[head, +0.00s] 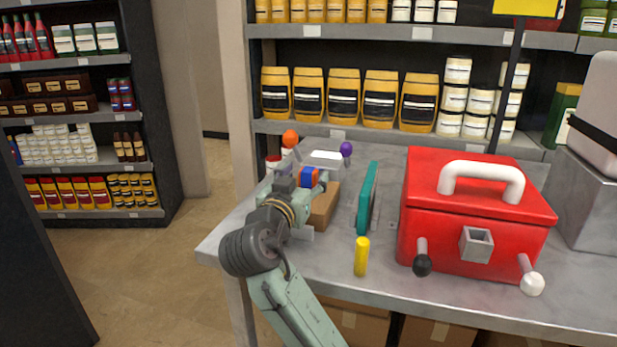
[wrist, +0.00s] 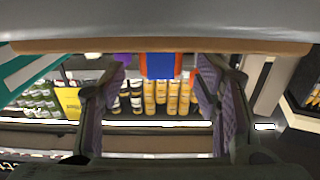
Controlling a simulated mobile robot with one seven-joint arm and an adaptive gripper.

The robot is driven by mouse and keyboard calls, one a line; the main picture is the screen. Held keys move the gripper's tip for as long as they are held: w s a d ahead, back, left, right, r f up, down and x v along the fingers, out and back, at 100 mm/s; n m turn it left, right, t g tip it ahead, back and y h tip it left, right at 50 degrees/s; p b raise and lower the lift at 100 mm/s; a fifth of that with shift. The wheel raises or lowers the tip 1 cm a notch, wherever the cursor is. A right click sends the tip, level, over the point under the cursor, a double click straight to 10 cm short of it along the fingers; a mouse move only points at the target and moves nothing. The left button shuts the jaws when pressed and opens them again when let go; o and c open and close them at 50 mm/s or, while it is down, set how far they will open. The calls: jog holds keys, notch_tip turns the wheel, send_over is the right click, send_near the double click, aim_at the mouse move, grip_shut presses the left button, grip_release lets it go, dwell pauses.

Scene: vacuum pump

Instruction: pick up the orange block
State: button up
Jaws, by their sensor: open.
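A small orange block (head: 303,176) with a blue band shows just beyond my gripper in the head view, by the top of a brown box (head: 325,208). It also shows in the wrist view as an orange and blue block (wrist: 161,65) at the top middle, against the brown edge. My gripper (wrist: 161,88) is open, with one finger on each side of the block's line and a gap on both sides. In the head view my gripper (head: 292,182) partly covers the area around the block. Whether the block rests on the box is hard to tell.
A teal panel (head: 367,198) stands right of the box, with a yellow cylinder (head: 361,256) in front. A large red case (head: 470,225) fills the table's right part. An orange ball (head: 290,138) and a purple ball (head: 346,149) are behind. The grey table (head: 330,268) is bare at front left.

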jog(key=shift+w+d, duration=0.15)
jog(key=shift+w, duration=0.3)
jog(key=c, duration=1.3)
jog(key=shift+o, duration=0.2)
jog(key=shift+r, duration=0.1)
